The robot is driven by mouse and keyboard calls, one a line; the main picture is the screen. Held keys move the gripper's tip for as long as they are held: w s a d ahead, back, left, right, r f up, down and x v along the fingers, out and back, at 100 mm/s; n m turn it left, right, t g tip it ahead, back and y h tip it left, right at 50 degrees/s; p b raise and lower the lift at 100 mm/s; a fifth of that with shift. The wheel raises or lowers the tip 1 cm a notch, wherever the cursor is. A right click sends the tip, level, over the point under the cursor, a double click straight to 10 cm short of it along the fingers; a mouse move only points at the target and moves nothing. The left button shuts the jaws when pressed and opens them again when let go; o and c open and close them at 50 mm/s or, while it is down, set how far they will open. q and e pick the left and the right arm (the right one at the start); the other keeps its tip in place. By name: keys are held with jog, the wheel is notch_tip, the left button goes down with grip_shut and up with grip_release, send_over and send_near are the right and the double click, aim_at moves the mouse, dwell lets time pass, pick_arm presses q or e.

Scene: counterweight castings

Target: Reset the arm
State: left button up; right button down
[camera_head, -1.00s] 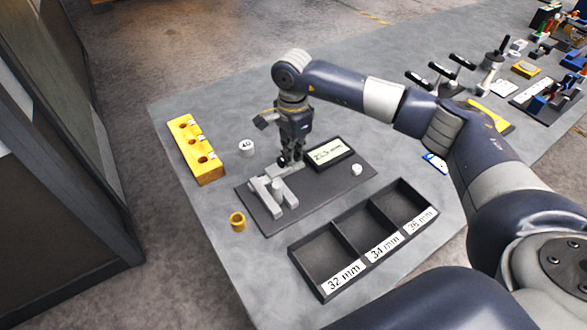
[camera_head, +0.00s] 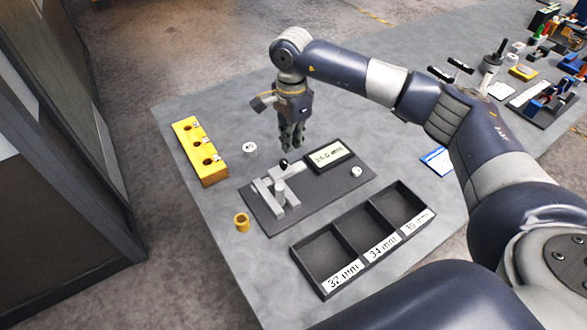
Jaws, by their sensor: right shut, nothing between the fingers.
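My right arm reaches in from the right, and its right gripper (camera_head: 291,143) hangs pointing down above the far edge of the dark gauge plate. The gripper is shut and empty, apart from the gauge. The measuring gauge (camera_head: 313,201) has grey jaws, a lever with a black knob (camera_head: 283,163) and a display (camera_head: 329,155) whose digits are hard to read. A short light pin stands at its jaws. My left gripper is not in view.
A yellow block with holes (camera_head: 211,172) stands at the left, beside a white cylinder (camera_head: 249,147). A three-part tray (camera_head: 292,251) labelled in mm lies in front. Tools crowd the far right.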

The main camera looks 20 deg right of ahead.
jog(key=shift+d+r, duration=0.25)
jog(key=shift+r, duration=0.1)
